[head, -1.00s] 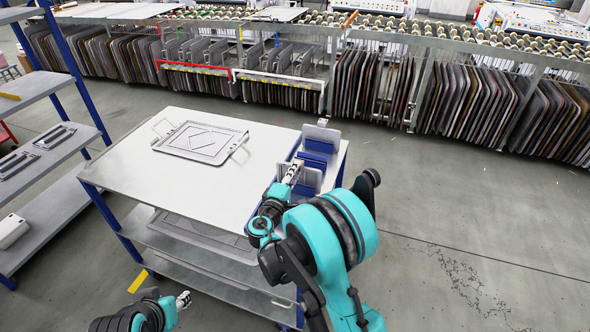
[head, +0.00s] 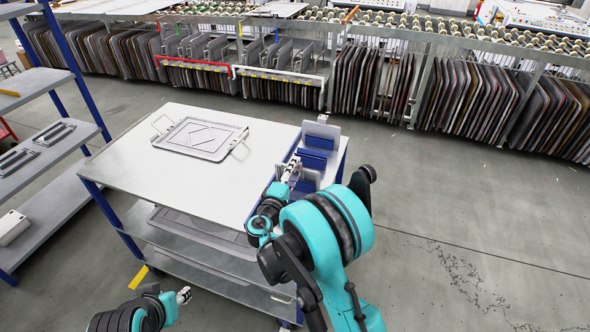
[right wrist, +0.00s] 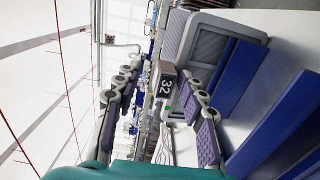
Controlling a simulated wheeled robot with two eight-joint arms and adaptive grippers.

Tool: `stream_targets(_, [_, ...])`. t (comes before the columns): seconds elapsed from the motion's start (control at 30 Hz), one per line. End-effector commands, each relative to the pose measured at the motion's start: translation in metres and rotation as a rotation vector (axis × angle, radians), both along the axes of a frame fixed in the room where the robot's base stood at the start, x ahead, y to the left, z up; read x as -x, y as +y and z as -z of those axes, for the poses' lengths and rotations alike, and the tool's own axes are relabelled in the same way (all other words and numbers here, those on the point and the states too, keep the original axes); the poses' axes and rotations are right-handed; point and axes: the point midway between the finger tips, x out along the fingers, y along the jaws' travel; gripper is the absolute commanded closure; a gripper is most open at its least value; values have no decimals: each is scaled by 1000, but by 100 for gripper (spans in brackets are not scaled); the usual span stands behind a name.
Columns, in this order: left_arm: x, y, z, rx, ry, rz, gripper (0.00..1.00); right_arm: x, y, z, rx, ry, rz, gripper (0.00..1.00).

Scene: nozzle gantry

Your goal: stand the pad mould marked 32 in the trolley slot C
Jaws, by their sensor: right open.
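The pad mould marked 32 (right wrist: 200,48) is a grey ribbed plate with a dark tag reading 32. It stands on edge beside blue dividers (right wrist: 280,120) of the trolley rack. In the head view a grey plate (head: 322,131) stands upright at the rack's far end, by blue dividers (head: 312,160). My right gripper (head: 292,166) is at the rack's left side. In the right wrist view it (right wrist: 160,105) is open, with the tag between or just beyond its fingers. Contact and slot letters cannot be made out. My left gripper (head: 184,295) is low, left of the trolley's front.
The trolley top (head: 150,185) is mostly clear. A grey framed tray (head: 205,138) with handles lies on it. A shelf unit (head: 45,150) with dark moulds stands left. Racks of upright plates (head: 480,105) line the back. Open floor (head: 450,220) lies to the right.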

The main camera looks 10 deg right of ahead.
Motion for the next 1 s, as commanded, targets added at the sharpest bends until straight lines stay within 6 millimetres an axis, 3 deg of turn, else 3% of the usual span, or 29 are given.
stream_targets(0.5, [0,0,0,0,0,0,60,81,58,-1,1,-1,-4,59])
stream_targets(0.7, [0,0,0,0,0,0,60,93,65,-1,1,0,-1,59])
stream_targets(1.0, [0,0,0,0,0,0,60,93,65,-1,1,0,0,59])
